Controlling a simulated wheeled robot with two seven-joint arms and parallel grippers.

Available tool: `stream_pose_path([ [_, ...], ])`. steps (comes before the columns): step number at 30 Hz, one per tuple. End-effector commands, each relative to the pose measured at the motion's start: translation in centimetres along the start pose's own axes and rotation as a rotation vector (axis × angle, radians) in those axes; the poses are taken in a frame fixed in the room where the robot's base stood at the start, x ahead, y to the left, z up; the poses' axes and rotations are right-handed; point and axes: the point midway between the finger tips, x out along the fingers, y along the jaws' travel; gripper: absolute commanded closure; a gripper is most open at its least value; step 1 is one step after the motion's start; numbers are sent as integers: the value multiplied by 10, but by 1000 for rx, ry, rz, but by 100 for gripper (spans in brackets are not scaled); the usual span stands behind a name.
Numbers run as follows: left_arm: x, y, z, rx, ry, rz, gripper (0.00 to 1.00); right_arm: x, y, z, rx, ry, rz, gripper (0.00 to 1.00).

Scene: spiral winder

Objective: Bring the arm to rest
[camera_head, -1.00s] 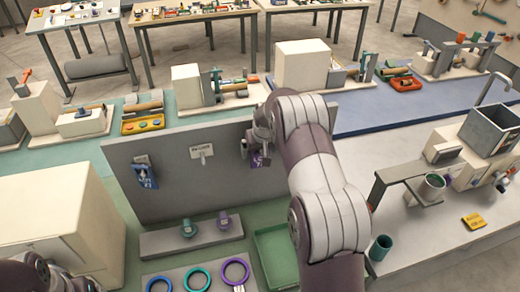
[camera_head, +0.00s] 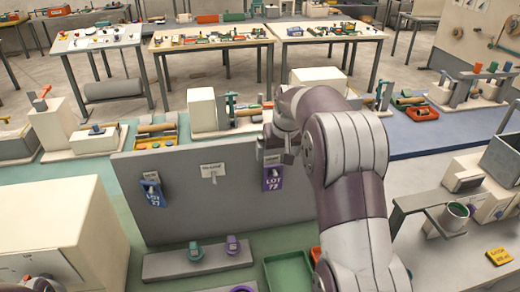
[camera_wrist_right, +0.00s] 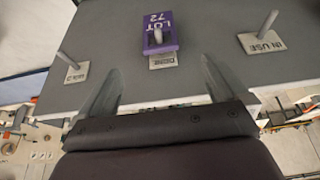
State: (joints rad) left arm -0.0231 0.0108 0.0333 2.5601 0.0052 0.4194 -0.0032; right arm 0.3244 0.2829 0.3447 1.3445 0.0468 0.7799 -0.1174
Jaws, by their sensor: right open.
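My right arm comes in from the right in the head view, bent, with its right gripper (camera_head: 284,150) near the top of the grey upright board (camera_head: 215,205). In the right wrist view this gripper (camera_wrist_right: 160,70) has its two fingers spread apart with nothing between them. A purple tag reading LOT 72 (camera_head: 273,178) hangs on a board peg; the tag (camera_wrist_right: 160,34) also shows in the right wrist view, beyond the fingertips and apart from them. A blue tag (camera_head: 152,190) hangs at the board's left. The left gripper is outside the head view.
A bare middle peg (camera_head: 211,172) stands on the board. A ledge with a green and a purple item (camera_head: 200,258) and a green tray (camera_head: 288,272) lie below. A large cream box (camera_head: 60,230) is at left. A cup fixture (camera_head: 455,217) stands at right.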

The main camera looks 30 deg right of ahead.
Motion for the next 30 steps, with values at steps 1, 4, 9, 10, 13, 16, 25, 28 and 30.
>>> stream_pose_path([
  [1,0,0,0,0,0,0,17,-1,0,0,0,0,0,1],
  [4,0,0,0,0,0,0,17,-2,0,0,3,1,0,1],
  [9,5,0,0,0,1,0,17,27,-6,52,34,-56,4,1],
  [10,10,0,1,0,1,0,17,35,-14,74,29,-80,1,1],
  [13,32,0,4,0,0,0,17,53,-45,159,-19,-160,-16,1],
  [16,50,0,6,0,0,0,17,59,-69,237,-86,-224,-32,1],
  [25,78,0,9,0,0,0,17,58,-100,324,-250,-268,-69,1],
  [28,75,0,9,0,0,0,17,56,-100,323,-249,-270,-69,1],
  [30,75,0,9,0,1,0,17,56,-100,323,-249,-271,-69,1],
])
